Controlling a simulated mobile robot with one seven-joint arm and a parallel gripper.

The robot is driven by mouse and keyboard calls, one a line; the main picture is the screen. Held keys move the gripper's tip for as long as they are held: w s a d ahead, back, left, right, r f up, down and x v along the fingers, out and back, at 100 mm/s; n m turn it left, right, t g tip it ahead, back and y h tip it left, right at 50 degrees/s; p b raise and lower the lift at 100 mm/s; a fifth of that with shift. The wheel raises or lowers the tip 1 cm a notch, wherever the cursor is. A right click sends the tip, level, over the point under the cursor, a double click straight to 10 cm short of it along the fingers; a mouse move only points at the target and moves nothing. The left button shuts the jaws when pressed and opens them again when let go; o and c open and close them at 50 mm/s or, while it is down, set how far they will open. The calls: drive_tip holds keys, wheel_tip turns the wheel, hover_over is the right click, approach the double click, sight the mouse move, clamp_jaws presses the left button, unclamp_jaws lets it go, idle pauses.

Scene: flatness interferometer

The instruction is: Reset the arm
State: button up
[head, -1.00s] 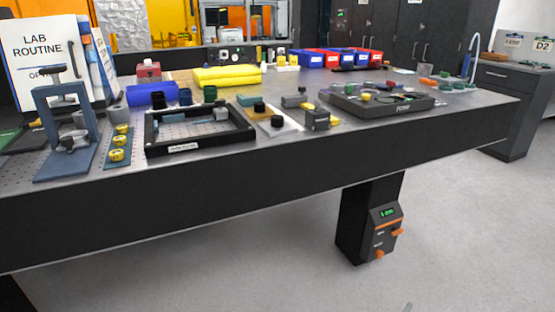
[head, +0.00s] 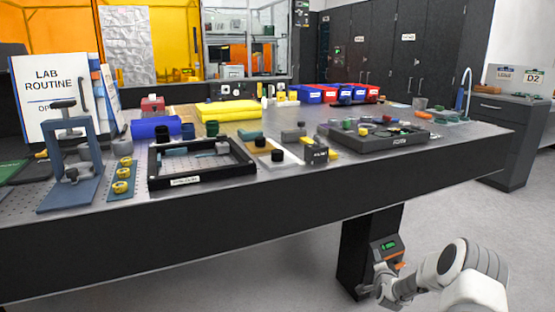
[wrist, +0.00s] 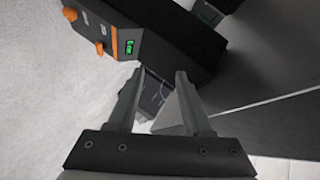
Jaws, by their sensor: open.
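My gripper (head: 374,287) is in the lower right of the head view, low beside the table's leg, with my white and grey arm reaching in from the right. In the wrist view the two fingers of my gripper (wrist: 160,76) stand apart with nothing held between them. A dark control box (head: 388,247) with a green display and orange parts is mounted on the leg, just above my gripper. The lower part of the box is hidden by my arm in the head view.
The optical table (head: 270,222) spans the head view and overhangs the leg (head: 352,245). On top are a black frame (head: 200,180), a blue press (head: 68,160), a dark tray (head: 375,147) and blue and red bins (head: 345,93). Floor at the right is clear.

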drive_tip(key=s+a+r+n+g+y, duration=0.1)
drive_tip(key=s+a+r+n, duration=0.2)
drive_tip(key=r, duration=0.4)
drive_tip(key=s+a+r+n+g+y, duration=0.1)
drive_tip(key=a+r+n, duration=0.1)
drive_tip(key=a+r, duration=0.4)
drive_tip(key=s+a+r+n+g, duration=0.1)
drive_tip(key=s+a+r+n, duration=0.2)
drive_tip(key=r, duration=0.5)
drive_tip(key=s+a+r+n+g, duration=0.1)
drive_tip(key=s+a+r+n, duration=0.15)
drive_tip(key=s+r, duration=0.35)
drive_tip(key=s+a+r+n+g, duration=0.1)
drive_tip(key=s+a+r, duration=0.25)
drive_tip(key=s, duration=0.55)
drive_tip(key=s+a+r+n+g+y, duration=0.1)
drive_tip(key=s+n+g, duration=0.1)
drive_tip(key=s, duration=1.1)
drive_tip(key=s+a+r+n+g, duration=0.1)
drive_tip(key=s+a+n, duration=0.1)
drive_tip(key=s, duration=1.1)
wheel_tip(320, 180, up, 28)
drive_tip(key=s+p, duration=0.1)
drive_tip(key=p, duration=2.7)
drive_tip(key=shift+g+p, duration=0.3)
drive_tip(key=shift+r, duration=0.1)
